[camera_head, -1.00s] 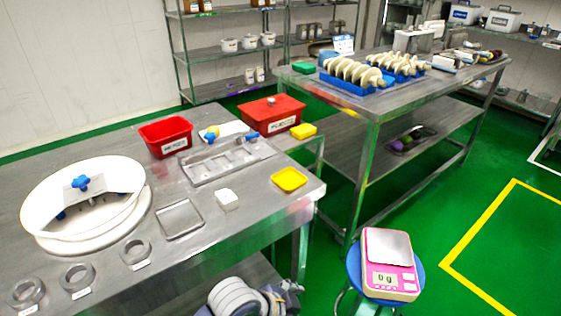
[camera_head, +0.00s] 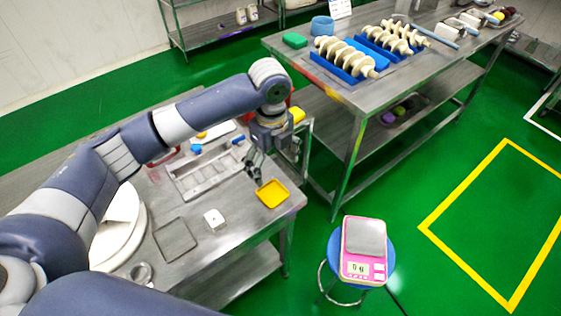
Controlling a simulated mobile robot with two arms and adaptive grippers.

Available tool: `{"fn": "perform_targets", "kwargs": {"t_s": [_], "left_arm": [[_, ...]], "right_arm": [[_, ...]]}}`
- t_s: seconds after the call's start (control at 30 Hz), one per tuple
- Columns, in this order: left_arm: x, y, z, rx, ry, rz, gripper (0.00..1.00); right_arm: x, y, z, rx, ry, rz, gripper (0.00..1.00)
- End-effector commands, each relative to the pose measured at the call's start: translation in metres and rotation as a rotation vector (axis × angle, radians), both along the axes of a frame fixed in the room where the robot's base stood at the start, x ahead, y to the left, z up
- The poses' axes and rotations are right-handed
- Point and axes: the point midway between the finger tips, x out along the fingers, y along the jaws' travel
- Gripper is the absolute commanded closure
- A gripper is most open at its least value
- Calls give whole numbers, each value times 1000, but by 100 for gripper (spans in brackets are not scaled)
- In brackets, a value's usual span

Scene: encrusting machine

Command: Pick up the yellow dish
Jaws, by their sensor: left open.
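The yellow dish (camera_head: 272,194) is a shallow square tray with rounded corners. It lies flat on the near steel table (camera_head: 228,246), close to its right edge. My left arm reaches in from the left across the table. My left gripper (camera_head: 255,177) is open and points down, just behind and to the left of the dish. Its fingers look empty, and I cannot tell whether they touch the dish. My right gripper is not in view.
A white block (camera_head: 214,219) and a shallow metal tray (camera_head: 175,240) lie left of the dish. A steel mould tray (camera_head: 207,173) lies behind. A pink scale (camera_head: 364,250) stands on a blue stool to the right.

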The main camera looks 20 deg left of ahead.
Motion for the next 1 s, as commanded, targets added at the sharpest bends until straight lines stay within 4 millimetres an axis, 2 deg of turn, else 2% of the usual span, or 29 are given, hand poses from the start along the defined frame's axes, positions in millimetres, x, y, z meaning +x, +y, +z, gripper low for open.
{"fn": "perform_targets", "kwargs": {"t_s": [0.07, 0.3, 0.57, 0.8, 1.0], "left_arm": [[0, 3, 2, 9, 7, -7, 17], [-1, 3, -34, 9, 10, -9, 17], [-2, 3, -56, 8, 7, -8, 17], [-7, 2, -91, 9, 7, -8, 17], [-6, 1, -103, 8, 4, -8, 17]], "right_arm": [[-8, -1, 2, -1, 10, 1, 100], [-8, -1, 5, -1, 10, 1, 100], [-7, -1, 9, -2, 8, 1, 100], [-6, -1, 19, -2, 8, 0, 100], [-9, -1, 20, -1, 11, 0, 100]]}}
